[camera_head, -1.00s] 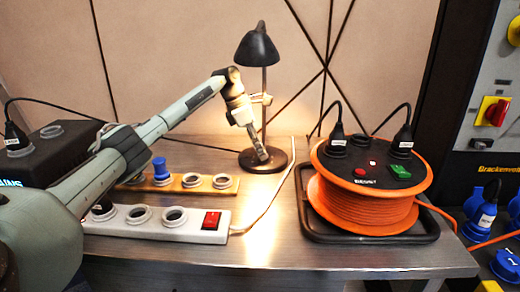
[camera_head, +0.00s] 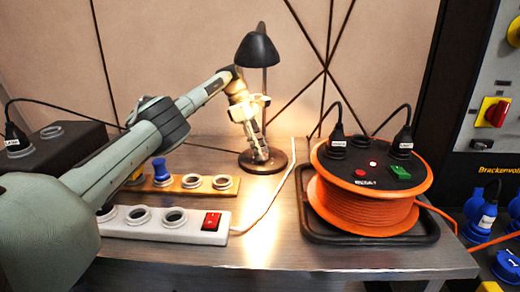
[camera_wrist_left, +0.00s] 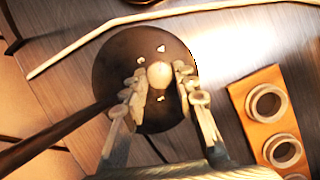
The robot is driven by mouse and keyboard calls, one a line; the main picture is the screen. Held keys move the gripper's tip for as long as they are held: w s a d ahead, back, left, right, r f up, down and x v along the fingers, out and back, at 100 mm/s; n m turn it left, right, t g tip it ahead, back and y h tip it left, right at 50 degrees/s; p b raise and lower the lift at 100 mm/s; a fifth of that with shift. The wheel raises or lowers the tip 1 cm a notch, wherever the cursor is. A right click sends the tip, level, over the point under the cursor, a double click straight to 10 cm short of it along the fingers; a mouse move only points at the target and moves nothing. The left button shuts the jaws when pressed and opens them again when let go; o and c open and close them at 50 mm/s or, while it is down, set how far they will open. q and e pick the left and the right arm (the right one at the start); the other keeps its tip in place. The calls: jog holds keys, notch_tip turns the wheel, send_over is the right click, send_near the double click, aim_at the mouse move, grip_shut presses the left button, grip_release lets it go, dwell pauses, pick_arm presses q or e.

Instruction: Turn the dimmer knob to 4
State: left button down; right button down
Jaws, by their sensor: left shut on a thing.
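The lamp's round dark base (camera_head: 279,161) stands on the metal table, with its stem and shade above it. The pale round dimmer knob (camera_wrist_left: 160,75) is on the base (camera_wrist_left: 112,62) in the left wrist view, with small white marks around it. My left gripper (camera_head: 261,155) points down at the base in the head view and hides the knob there. In the wrist view the left gripper's fingers (camera_wrist_left: 161,84) are on both sides of the knob, shut on it. I cannot read the knob's setting. My right gripper is not in view.
An orange cable reel (camera_head: 358,205) stands in a black frame on the right. A white power strip (camera_head: 165,232) and a wooden socket strip (camera_head: 195,190) lie at the left under my arm. A white cable (camera_head: 270,200) crosses the table.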

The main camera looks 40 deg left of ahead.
pick_arm(q)
jog(key=c, duration=1.2)
grip_release()
jog(key=shift+r, duration=0.1)
notch_tip(320, 180, up, 10)
jog(key=shift+f, duration=0.1)
